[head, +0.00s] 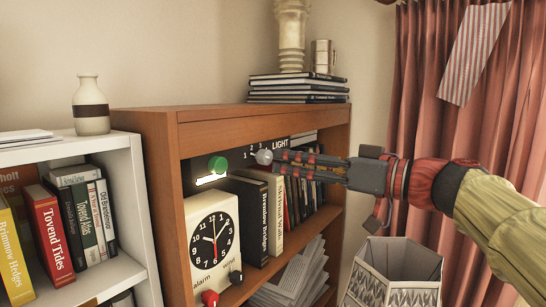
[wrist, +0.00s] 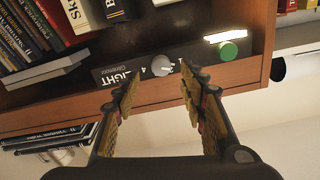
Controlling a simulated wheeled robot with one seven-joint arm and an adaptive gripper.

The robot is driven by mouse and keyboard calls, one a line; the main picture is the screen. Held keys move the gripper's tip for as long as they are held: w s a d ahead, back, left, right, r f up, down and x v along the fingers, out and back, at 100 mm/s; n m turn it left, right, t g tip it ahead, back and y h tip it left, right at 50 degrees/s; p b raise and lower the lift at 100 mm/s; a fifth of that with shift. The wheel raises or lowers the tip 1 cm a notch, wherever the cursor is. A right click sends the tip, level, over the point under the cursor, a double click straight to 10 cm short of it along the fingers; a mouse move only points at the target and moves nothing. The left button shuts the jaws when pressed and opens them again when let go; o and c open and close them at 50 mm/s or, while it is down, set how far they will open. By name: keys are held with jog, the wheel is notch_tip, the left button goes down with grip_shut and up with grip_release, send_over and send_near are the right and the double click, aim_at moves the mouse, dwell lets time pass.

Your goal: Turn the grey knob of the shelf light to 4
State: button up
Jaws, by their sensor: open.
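The grey knob (head: 264,157) sits on the dark panel of the shelf light, beside the word LIGHT and small numbers. It also shows in the wrist view (wrist: 161,65), where a 4 is legible just left of it. Which number it points to is too small to tell. My gripper (head: 281,160) is level with the knob, its fingertips close to it on the right in the head view. In the wrist view the open fingers (wrist: 160,84) stand on either side of the line to the knob, which appears just beyond the tips. Nothing is held.
A green knob (head: 218,164) and a lit white strip (head: 211,179) are left of the grey knob. Below are an alarm clock (head: 214,240) and several books (head: 250,220) in the wooden shelf (head: 163,190). A patterned bin (head: 393,272) stands at right.

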aim_at(269, 158)
jog(key=p+x, duration=0.1)
jog(key=x, duration=0.4)
jog(key=shift+w+a, duration=0.1)
jog(key=shift+a, duration=0.25)
jog(key=shift+c, duration=1.1)
jog(key=c, duration=0.8)
grip_shut()
